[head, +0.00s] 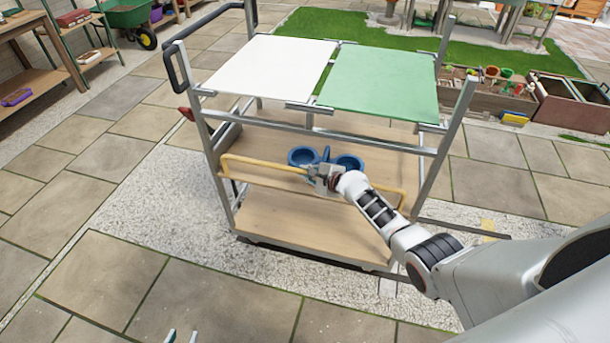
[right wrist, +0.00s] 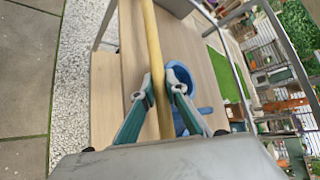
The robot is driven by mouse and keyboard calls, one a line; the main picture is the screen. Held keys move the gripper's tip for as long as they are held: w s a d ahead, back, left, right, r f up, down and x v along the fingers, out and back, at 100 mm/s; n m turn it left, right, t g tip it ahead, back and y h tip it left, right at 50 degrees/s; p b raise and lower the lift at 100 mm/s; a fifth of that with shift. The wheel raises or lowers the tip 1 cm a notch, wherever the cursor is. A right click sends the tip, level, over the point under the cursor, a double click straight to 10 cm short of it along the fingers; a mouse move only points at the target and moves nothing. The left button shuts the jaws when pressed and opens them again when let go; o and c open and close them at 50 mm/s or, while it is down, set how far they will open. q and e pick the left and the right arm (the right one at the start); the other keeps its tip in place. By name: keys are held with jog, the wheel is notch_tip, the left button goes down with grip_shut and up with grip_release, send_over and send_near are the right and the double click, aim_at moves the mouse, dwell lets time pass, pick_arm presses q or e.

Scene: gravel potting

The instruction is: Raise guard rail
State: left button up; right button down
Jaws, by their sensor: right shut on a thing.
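The guard rail (head: 265,164) is a yellow bar with bent ends across the front of the cart's middle shelf. My right gripper (head: 318,177) is at the middle of the bar. In the right wrist view the yellow rail (right wrist: 153,45) runs between the two teal-sided fingers (right wrist: 159,92), which are shut on it. The cart (head: 207,160) has a metal frame, wooden shelves and a top with one white and one green panel. Of my left gripper, only small tips (head: 181,336) show at the bottom edge of the head view; its opening is unclear.
A blue double-cup item (head: 303,157) stands on the middle shelf just behind the rail, close to my right gripper. The lower shelf (head: 300,222) is bare. Paving and gravel in front of the cart are clear. Planter boxes (head: 570,105) stand at the right.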

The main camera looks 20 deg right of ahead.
jog(key=shift+w+d+r, duration=0.1)
jog(key=shift+w+r, duration=0.05)
jog(key=shift+r, duration=0.1)
jog(key=c, duration=2)
grip_release()
jog(key=shift+f, duration=0.1)
jog(key=shift+s, duration=0.2)
jog(key=shift+v, duration=5.85)
